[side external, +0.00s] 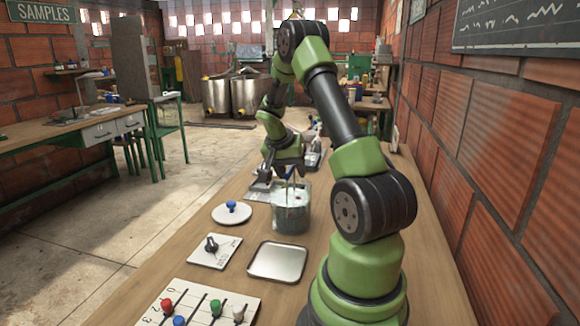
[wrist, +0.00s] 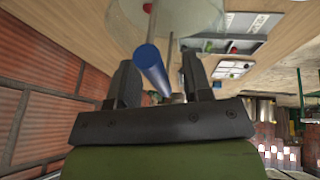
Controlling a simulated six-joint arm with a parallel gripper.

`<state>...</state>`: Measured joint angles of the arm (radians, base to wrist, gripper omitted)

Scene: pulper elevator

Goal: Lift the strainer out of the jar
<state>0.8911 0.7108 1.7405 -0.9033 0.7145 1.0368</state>
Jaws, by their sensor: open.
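The clear glass jar (side external: 291,212) stands on the wooden bench below my gripper, and its blurred rim also shows at the top of the wrist view (wrist: 205,12). In the wrist view a blue handle (wrist: 149,60), apparently the strainer's, lies between my open fingers, with a thin metal rod near it. My gripper (wrist: 160,64) has a finger on each side of the handle, and a gap shows on the right side. Whether the left finger touches the handle is not clear. The strainer's lower part cannot be made out through the glass.
A shallow metal tray (side external: 278,262) lies in front of the jar. A white disc with a blue knob (side external: 231,206), a dial plate (side external: 215,251) and a slider board (side external: 190,310) lie to the left. A brick wall (side external: 500,170) runs along the right.

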